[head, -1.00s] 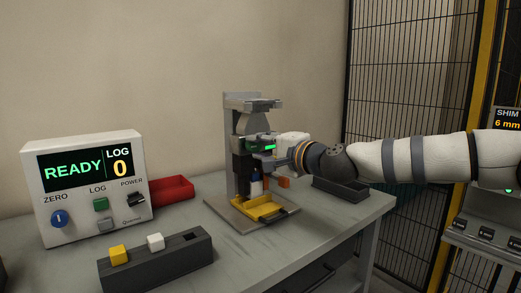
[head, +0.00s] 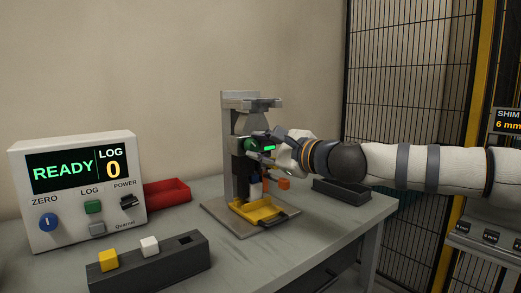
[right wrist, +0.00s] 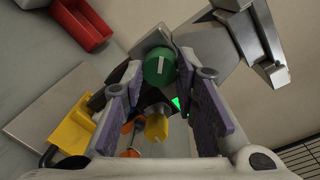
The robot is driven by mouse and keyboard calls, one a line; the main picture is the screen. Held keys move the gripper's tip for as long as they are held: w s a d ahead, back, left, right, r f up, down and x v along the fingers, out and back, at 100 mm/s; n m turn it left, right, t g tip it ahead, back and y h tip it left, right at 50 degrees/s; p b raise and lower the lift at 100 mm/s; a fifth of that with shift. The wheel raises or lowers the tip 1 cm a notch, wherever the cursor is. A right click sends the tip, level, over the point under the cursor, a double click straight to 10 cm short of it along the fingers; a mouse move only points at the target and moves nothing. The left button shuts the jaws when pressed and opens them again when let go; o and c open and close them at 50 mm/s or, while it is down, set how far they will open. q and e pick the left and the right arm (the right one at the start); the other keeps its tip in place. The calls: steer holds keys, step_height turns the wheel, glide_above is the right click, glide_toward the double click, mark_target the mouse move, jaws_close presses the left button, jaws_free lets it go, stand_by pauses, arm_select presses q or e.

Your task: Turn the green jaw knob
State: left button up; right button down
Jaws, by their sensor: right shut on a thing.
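The green jaw knob (head: 251,144) is a round knob with a white mark, on the front of the grey clamp stand (head: 229,165). In the right wrist view the knob (right wrist: 159,66) shows its face between the tips of my right gripper (right wrist: 155,85). In the head view my right gripper (head: 267,148) reaches in from the right, its fingers at the knob. It is shut on the knob, with purple pads on both sides; the exact contact is partly hidden. The white mark points nearly straight up in the wrist view. My left gripper is not in view.
Below the knob are a yellow knob (right wrist: 156,128), an orange part (head: 284,184) and a yellow tray (head: 262,210). A control box (head: 75,190) reads READY and LOG 0. A red bin (head: 167,192), dark bin (head: 341,190) and block holder (head: 150,268) stand around.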

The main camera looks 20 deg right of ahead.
steer(key=shift+r, duration=0.1)
stand_by(0.6)
steer(key=c, duration=1.2)
jaws_free()
steer(key=shift+c, duration=0.2)
steer(key=v, duration=1.2)
